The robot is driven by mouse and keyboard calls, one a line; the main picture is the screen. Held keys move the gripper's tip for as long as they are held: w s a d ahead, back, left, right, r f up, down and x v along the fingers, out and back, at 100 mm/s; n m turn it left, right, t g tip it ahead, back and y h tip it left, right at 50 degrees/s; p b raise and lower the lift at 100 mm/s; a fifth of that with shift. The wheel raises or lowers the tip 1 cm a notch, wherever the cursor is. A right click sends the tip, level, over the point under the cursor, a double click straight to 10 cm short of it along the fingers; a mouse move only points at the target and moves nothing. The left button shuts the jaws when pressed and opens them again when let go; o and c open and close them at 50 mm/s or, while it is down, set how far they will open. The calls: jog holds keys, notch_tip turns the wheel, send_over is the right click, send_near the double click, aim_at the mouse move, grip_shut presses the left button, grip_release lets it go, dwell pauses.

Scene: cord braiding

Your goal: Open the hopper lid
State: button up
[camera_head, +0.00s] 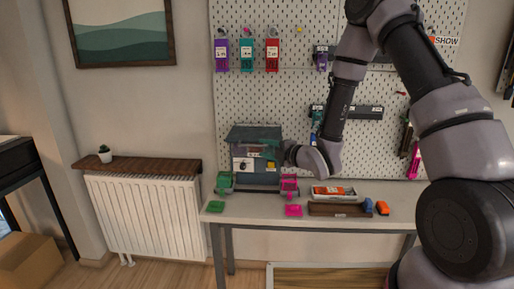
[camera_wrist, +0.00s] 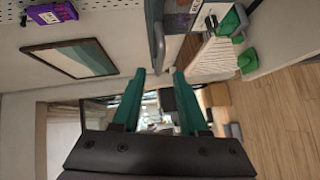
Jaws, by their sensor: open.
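The braiding machine (camera_head: 243,178) stands at the back of the bench, below the pegboard. A dark grey slanted top (camera_head: 253,133), which looks like the hopper lid, sits over it and appears closed; any handle is too small to make out. My gripper (camera_head: 265,150) is in front of the machine's right half, below the top's front edge, with its fingers pointing left. In the wrist view, the teal fingers of my gripper (camera_wrist: 159,72) are apart with nothing between them. A grey machine edge (camera_wrist: 158,35) lies just beyond the fingertips; I cannot tell whether they touch it.
A green holder (camera_head: 225,183) and a pink holder (camera_head: 289,185) flank the machine. Green (camera_head: 216,207) and pink (camera_head: 293,210) pads lie in front. A brown tray (camera_head: 338,210), a white box and blue and orange blocks are to the right. Tools hang on the pegboard (camera_head: 300,75).

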jog(key=v, duration=0.4)
jog(key=shift+s+d, duration=0.15)
jog(key=shift+s, duration=0.05)
jog(key=w+d+r+m+h, duration=0.1)
jog(key=d+r+m+h, duration=0.8)
jog(key=d+r+m, duration=0.6)
jog(key=s+d+r+m+g, duration=0.1)
jog(key=s+d+r+m, duration=0.1)
jog(key=s, duration=0.6)
jog(key=s+d+r+m+g, duration=0.2)
jog(key=s+r+m, duration=0.2)
jog(key=s+m, duration=0.3)
jog(key=s+d+r+m+g, duration=0.1)
jog(key=s+d+r+m, duration=0.2)
jog(key=s+m, duration=0.2)
jog(key=s, duration=0.3)
jog(key=shift+s+r, duration=0.2)
jog(key=shift+s, duration=0.1)
